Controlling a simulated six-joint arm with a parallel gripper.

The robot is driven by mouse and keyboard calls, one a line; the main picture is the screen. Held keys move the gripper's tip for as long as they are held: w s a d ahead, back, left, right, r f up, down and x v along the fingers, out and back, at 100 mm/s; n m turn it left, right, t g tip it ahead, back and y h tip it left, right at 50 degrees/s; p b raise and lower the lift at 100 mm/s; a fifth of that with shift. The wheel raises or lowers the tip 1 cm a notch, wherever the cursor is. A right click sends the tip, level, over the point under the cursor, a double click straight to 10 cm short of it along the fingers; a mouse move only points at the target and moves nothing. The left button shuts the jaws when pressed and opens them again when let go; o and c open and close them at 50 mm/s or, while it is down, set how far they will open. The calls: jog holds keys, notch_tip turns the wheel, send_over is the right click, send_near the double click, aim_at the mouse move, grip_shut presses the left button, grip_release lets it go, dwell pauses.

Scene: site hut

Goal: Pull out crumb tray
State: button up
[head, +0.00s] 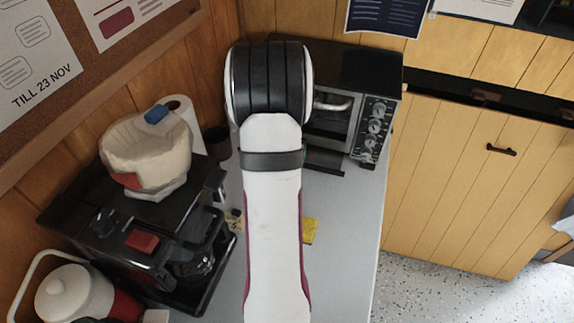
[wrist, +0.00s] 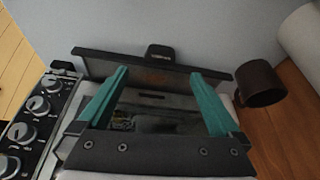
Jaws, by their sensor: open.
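The toaster oven (head: 335,128) stands at the back of the counter, its knobs on the right. A dark flat piece that looks like the crumb tray (head: 325,162) juts out at the base of its front. In the wrist view the tray (wrist: 100,62) is a dark strip with a small black tab (wrist: 160,53) at its outer edge. My gripper (wrist: 158,73) is open, its two teal fingers apart over the tray, with the tab beyond the fingertips. Nothing is held. In the head view my arm hides the gripper and the oven's left part.
A dark mug (wrist: 260,84) stands close to the right finger in the wrist view, near a paper roll (head: 182,122). A yellow sponge (head: 310,231) lies on the counter (head: 345,225), which is clear at right.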

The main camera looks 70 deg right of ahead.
jog(key=x, duration=0.8)
jog(key=shift+d+f, duration=0.15)
jog(key=shift+f, duration=0.25)
jog(key=shift+c, duration=0.3)
jog(key=shift+w, duration=0.1)
grip_shut()
